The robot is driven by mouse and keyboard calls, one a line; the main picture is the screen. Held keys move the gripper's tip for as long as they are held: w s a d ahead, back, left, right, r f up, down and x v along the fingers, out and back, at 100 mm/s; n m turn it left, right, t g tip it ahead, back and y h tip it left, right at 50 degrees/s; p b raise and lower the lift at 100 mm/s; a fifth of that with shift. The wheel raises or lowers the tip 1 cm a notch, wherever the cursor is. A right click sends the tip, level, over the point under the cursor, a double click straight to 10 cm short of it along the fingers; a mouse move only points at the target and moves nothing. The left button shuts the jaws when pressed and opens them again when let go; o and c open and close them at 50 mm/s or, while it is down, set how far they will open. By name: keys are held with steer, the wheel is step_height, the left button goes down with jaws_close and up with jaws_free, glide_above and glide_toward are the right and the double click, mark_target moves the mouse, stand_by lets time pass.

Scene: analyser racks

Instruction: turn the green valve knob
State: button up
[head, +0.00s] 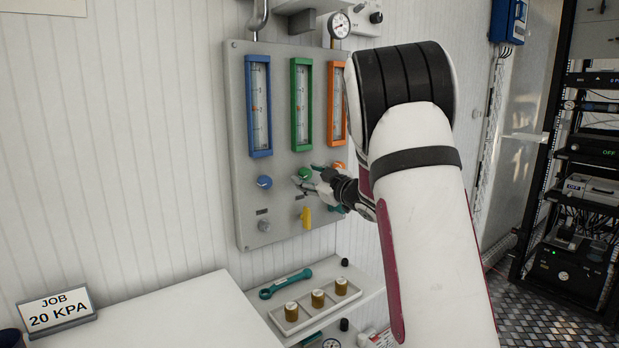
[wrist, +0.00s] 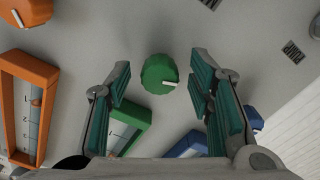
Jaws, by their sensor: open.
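The green valve knob (head: 305,173) is on the grey panel below the green-framed gauge. In the wrist view the green knob (wrist: 158,74) shows a white pointer mark towards its lower right. My gripper (head: 308,184) is at the panel, in front of the knob's lower edge in the head view. In the wrist view my gripper (wrist: 160,82) is open, with one teal-padded finger on each side of the knob and a visible gap on both sides. I cannot tell how deep the fingertips reach along the knob.
A blue knob (head: 264,182) sits left of the green one, and an orange knob (wrist: 31,12) sits on its other side. A shelf (head: 372,285) holds a teal wrench (head: 286,283) and brass cylinders. A sign (head: 57,310) reads "JOB 20 KPA".

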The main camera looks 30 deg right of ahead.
steer(key=s, duration=1.2)
steer(key=shift+d, duration=0.2)
steer(key=s+a+r+m+g+h+p, duration=0.5)
steer(key=s+a+r+m+p, duration=0.1)
steer(key=s+a+r, duration=0.2)
steer(key=s+a+f+g+y+p, duration=0.1)
steer(key=s+a+g, duration=0.2)
steer(key=s+a, duration=0.3)
steer(key=s+a+f+g+y+p, duration=0.1)
steer(key=s+a+g+y+p, duration=0.1)
steer(key=s+a, duration=0.5)
steer(key=s+a+f+g+y+p, duration=0.1)
steer(key=s+a, duration=0.5)
steer(key=s, duration=0.9)
steer(key=g+p, duration=0.1)
steer(key=g, duration=0.1)
steer(key=shift+s+a+m+g, duration=0.25)
steer(key=shift+a+m+g, duration=0.05)
steer(key=shift+a+g, duration=0.1)
steer(key=shift+r, duration=0.1)
